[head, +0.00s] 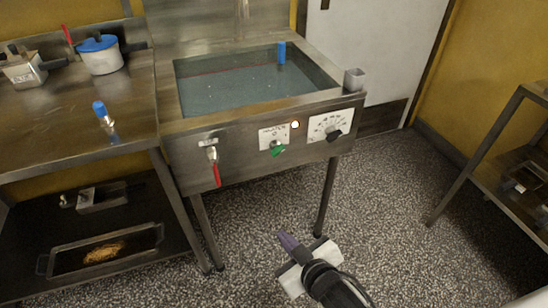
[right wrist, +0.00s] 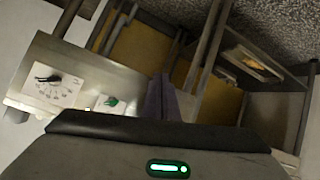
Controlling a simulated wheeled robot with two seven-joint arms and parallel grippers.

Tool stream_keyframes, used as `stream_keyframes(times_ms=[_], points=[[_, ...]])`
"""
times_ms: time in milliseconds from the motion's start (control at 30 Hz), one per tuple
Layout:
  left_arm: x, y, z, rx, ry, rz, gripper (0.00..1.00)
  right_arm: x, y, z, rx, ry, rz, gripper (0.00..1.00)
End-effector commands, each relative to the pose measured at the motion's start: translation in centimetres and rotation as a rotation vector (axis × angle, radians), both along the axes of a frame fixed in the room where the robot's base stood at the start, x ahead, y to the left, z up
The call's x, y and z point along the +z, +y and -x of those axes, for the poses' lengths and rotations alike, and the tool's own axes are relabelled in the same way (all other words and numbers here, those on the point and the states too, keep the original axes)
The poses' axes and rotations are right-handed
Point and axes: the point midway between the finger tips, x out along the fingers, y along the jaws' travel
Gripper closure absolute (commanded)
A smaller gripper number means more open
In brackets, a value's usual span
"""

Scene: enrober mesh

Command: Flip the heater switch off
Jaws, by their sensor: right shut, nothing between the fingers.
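The heater switch, a green knob (head: 277,148) on a white plate, sits on the front panel of the steel tank (head: 235,137). Its exact setting is too small to read. A small round lamp (head: 295,125) beside it glows. In the right wrist view the green knob (right wrist: 112,102) shows left of my fingers, partly cut off by the gripper body. My right gripper (head: 288,243) is shut and empty, in front of and below the panel, apart from the knob. It also shows in the right wrist view (right wrist: 160,97). My left gripper is not in view.
A dial with a black knob (head: 334,135) is right of the switch, and a red-handled valve (head: 215,170) is left. A grey cup (head: 354,79) stands at the tank's right corner. A steel table (head: 60,125) adjoins on the left. The floor in front is clear.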

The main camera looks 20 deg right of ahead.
Motion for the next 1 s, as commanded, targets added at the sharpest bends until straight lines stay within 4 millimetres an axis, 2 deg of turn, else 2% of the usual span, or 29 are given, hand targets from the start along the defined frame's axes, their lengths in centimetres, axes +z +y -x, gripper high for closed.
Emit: stream_keyframes(times_ms=[33,100,200,300,400,733,867,1000], points=[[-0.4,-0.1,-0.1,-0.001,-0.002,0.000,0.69,2.9,0.1,-3.2,-0.007,-0.084,0.053,1.00],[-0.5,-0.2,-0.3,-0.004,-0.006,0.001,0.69,6.6,0.0,-6.2,-0.027,-0.175,0.122,1.00],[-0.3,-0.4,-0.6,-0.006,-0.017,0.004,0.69,11.0,-0.3,-8.8,-0.059,-0.277,0.192,1.00],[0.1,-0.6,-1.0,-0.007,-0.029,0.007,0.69,13.4,-0.4,-10.0,-0.082,-0.331,0.228,1.00],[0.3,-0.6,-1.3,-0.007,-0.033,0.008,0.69,14.2,-0.5,-10.3,-0.090,-0.347,0.240,1.00],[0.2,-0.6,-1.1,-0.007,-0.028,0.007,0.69,14.0,-0.6,-10.6,-0.089,-0.345,0.241,1.00],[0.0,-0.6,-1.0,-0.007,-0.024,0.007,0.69,13.7,-0.7,-12.0,-0.089,-0.346,0.242,1.00],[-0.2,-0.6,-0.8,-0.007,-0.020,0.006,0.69,13.2,-1.0,-14.7,-0.087,-0.347,0.243,1.00]])
